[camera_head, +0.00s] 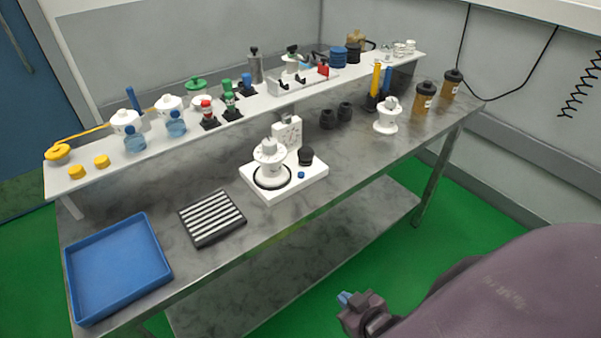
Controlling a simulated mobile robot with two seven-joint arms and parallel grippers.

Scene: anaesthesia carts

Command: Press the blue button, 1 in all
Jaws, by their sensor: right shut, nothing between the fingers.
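A small blue button (301,175) sits on the front right of the white base (286,187) of a device on the metal bench. A white round part with a black ring (271,168) stands on the same base left of the button, and a black knob (306,156) stands just behind the button. My right gripper (348,300) is at the lower right, in front of the bench and well apart from the button, over the green floor in the picture. Its fingers are shut and empty. My left gripper is not in view.
A blue tray (117,268) and a black striped rack (211,217) lie left of the device. A raised white shelf (160,141) behind carries several bottles and fittings. Brown jars (424,97) stand at the right. Bare bench lies right of the device.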

